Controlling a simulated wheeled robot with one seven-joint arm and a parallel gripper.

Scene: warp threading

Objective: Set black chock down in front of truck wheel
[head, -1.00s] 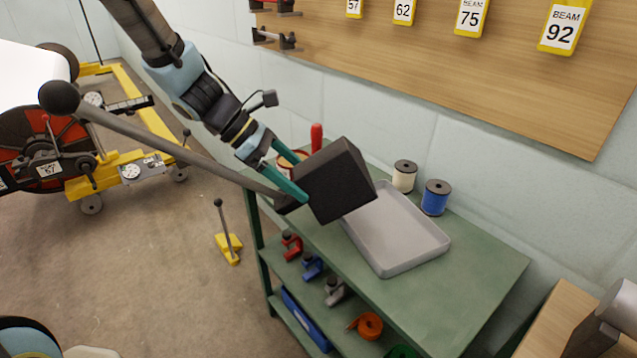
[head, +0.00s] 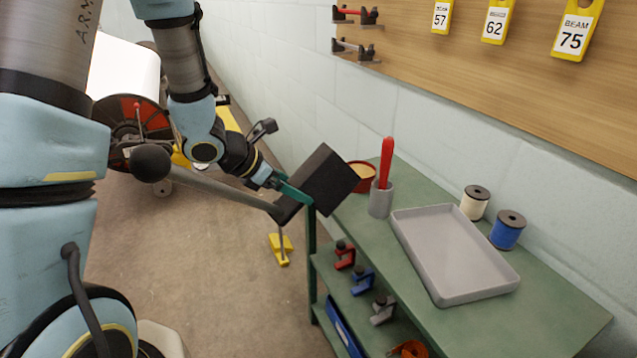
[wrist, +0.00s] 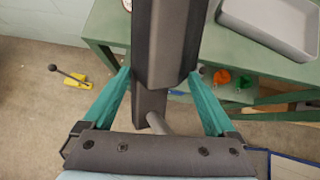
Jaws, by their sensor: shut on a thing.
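The black chock (head: 328,178) is a dark block with a long grey handle (head: 222,190) ending in a black ball. My gripper (head: 296,192) is shut on it with teal fingers and holds it in the air, tilted, by the left end of the green bench. In the wrist view the chock (wrist: 168,40) sits between both fingers (wrist: 158,82). The truck (head: 180,156), with yellow frame and red-and-black beam flange, stands at the back left, partly hidden by my arm. One small truck wheel (head: 163,188) shows on the floor.
The green bench (head: 455,330) carries a grey tray (head: 455,262), a red-handled tool in a cup (head: 381,200) and two spools; clamps sit on its lower shelf. A yellow floor piece with an upright handle (head: 281,256) stands left of the bench.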

